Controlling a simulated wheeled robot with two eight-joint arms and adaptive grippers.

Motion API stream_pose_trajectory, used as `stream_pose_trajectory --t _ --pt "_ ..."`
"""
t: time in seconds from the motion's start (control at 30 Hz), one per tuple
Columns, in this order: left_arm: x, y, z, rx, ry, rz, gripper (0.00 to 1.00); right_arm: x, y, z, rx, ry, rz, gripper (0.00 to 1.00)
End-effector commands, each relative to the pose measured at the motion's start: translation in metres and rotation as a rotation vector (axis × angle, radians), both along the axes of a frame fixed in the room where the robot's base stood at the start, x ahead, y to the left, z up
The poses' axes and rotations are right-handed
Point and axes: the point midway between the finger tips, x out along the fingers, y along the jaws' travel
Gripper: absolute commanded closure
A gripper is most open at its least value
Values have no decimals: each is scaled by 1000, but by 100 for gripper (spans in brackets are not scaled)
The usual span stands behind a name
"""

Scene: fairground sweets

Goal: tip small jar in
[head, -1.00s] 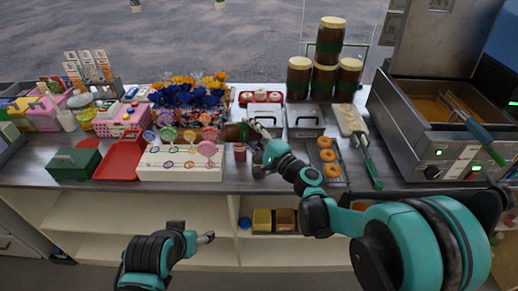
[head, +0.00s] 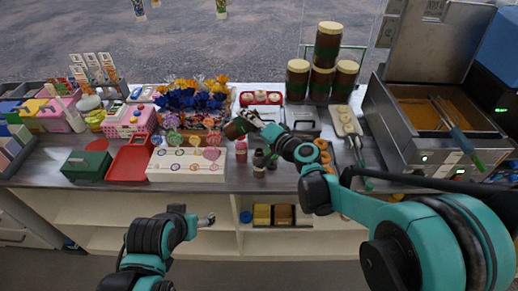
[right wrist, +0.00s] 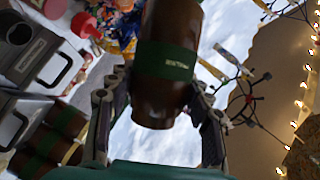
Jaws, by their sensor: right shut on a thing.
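My right gripper (head: 248,120) is shut on a small brown jar (head: 234,130) with a green band. The jar is held tilted above the counter, beside the blue and yellow wrapped sweets. In the right wrist view the jar (right wrist: 166,60) sits between the two fingers of the gripper (right wrist: 160,100), its green label facing the camera. Its mouth and contents cannot be made out. My left gripper (head: 207,220) is low in front of the counter, away from everything; its fingers are too small to read.
A red bottle (head: 241,150) and a dark bottle (head: 259,163) stand just below the held jar. A white lollipop stand (head: 187,170) and red tray (head: 130,160) are to the left. Large stacked jars (head: 297,80) stand behind; a fryer (head: 425,115) is at right.

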Motion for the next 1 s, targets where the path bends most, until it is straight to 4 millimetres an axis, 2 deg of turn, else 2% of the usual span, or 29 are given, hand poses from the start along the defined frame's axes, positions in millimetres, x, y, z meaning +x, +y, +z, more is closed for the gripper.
stream_pose_trajectory --t 0.27,0.47,0.63,1.0 --pt "0 0 2 0 0 0 26 0 0 1 -24 -9 -1 95" --pt "0 0 29 0 0 0 26 -1 1 11 -318 -111 1 95" --pt "0 0 37 0 0 0 26 0 1 11 -511 -178 0 95" --pt "0 0 37 0 0 0 26 0 0 9 -558 -195 -1 95"
